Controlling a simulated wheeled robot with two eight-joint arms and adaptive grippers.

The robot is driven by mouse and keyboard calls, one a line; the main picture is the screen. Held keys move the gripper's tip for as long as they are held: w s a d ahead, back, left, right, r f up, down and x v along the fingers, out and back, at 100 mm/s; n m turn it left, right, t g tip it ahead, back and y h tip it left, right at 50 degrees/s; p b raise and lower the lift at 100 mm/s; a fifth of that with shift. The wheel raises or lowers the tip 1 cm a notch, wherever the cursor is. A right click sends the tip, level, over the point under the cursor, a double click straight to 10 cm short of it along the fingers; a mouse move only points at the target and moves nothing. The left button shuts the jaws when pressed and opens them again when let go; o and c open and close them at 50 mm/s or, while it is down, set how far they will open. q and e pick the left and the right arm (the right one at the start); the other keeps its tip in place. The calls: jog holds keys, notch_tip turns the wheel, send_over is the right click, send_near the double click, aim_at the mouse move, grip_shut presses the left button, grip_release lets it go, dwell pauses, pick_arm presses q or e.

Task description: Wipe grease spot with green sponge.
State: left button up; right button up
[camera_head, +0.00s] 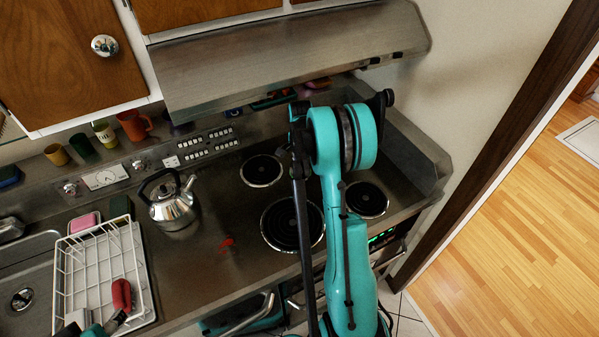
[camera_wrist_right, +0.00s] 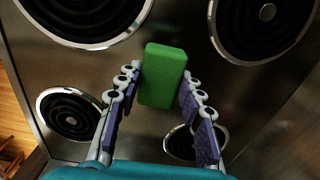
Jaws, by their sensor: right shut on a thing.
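A small red smear (camera_head: 226,242), which looks like the grease spot, lies on the metal counter between the kettle and the coil burners. My right gripper (camera_wrist_right: 160,76) is shut on the green sponge (camera_wrist_right: 163,90), which sits between its two purple-padded fingers. In the right wrist view the sponge is over the hob, with coil burners around it. In the head view my right arm reaches up over the hob and hides the right gripper and the sponge.
A steel kettle (camera_head: 172,200) stands left of the red smear. A white dish rack (camera_head: 75,262) holds a red-handled thing (camera_head: 122,294) at the lower left. A pink sponge (camera_head: 84,222) lies behind it. The range hood (camera_head: 290,60) overhangs the back. Counter around the smear is clear.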

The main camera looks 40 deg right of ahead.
jog(key=shift+r+p, duration=0.4)
jog(key=shift+r, duration=0.65)
